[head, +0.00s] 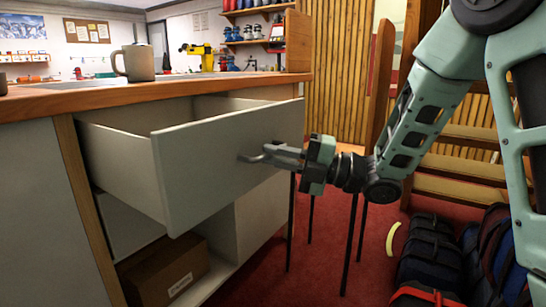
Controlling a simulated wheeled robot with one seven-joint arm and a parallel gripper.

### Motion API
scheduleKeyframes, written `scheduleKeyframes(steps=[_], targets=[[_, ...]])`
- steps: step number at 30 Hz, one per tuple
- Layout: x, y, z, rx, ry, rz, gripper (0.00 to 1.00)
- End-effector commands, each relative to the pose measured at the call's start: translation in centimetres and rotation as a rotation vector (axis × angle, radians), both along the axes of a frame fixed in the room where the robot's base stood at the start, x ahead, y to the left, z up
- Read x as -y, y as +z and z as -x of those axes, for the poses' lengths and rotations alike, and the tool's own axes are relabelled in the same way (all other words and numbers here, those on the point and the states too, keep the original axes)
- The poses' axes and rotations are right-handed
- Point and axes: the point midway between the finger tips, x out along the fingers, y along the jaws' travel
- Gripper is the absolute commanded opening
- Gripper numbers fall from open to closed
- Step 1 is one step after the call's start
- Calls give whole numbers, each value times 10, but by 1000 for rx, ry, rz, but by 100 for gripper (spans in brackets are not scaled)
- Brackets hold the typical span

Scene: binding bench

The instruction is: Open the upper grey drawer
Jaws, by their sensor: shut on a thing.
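The upper grey drawer (212,165) stands well out from the wooden-topped counter in the head view, and its inside shows as a pale open box. A grey bar handle (250,158) is on its front panel. My gripper (272,154) reaches in from the right and is shut on this handle. The fingers cover part of the handle. The drawer's floor and whatever lies in it are hidden behind the front panel.
A grey mug (134,62) stands on the countertop (40,101). Below the drawer, an open shelf holds a cardboard box (165,275). Dark bags (435,250) lie on the red carpet at the right. Thin dark legs (350,245) stand beneath my arm.

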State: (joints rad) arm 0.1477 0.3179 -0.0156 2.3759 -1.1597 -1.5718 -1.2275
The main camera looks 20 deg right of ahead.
Motion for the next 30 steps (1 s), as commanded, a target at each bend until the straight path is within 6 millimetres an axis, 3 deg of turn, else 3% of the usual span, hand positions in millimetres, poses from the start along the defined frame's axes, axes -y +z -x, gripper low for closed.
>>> scheduleKeyframes(steps=[5,6,8,22,26,30], targets=[[0,-1,0,-3,-1,2,0],[0,-1,0,-3,-1,2,22],[0,-1,0,-2,-1,1,32],[4,-1,1,-1,-2,1,32],[18,-3,9,-1,-4,1,32],[44,-8,24,-2,-8,1,32]])
